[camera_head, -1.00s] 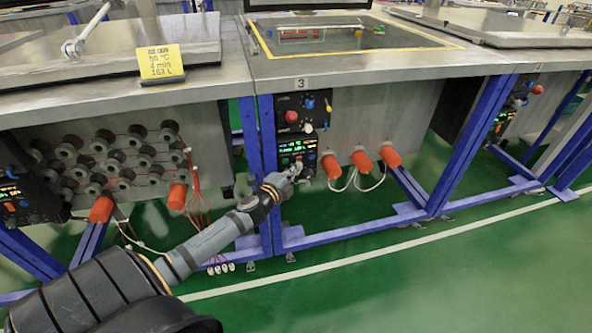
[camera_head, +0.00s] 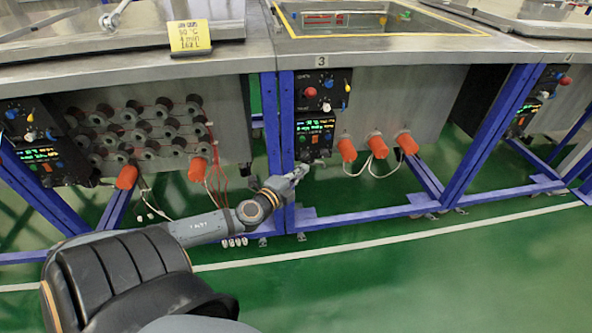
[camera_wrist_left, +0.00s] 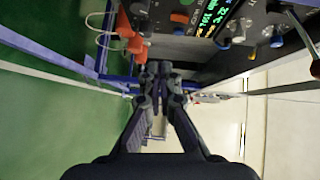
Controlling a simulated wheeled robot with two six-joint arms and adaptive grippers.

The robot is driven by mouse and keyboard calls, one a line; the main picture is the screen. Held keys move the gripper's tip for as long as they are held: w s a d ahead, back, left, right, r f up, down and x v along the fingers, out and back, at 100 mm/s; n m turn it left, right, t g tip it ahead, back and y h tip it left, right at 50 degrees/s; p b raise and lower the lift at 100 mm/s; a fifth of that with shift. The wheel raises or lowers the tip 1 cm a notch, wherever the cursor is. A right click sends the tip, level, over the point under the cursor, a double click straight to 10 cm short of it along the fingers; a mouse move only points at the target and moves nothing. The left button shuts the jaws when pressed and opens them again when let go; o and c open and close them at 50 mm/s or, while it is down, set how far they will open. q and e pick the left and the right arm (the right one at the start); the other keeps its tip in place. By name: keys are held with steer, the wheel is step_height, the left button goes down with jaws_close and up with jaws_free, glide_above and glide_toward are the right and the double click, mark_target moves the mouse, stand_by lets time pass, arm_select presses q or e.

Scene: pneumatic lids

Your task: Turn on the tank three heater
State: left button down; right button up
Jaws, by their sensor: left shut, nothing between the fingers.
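Tank three, marked with a "3" plate (camera_head: 320,61), stands right of centre in the head view. Its upper control box (camera_head: 323,92) has a red knob and blue knobs. The lower control box (camera_head: 302,143) has a lit green display (camera_head: 316,126) and small orange switches below it. My left gripper (camera_head: 301,171) is shut and empty, just below and left of the lower box and apparently clear of it. In the left wrist view its closed fingertips (camera_wrist_left: 158,70) lie beside the panel, whose display (camera_wrist_left: 213,17) shows at the top. My right gripper is not in view.
Orange plugs (camera_head: 376,146) with white cables stick out right of the boxes. Blue frame posts (camera_head: 287,130) stand close beside my left wrist. The neighbouring tank has its own control box (camera_head: 38,152) at the left. Green floor in front is open.

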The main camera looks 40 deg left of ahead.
arm_select(q)
steer(key=shift+s+f+p, duration=0.15)
steer(key=shift+s+p, duration=0.15)
steer(key=shift+s, duration=0.8)
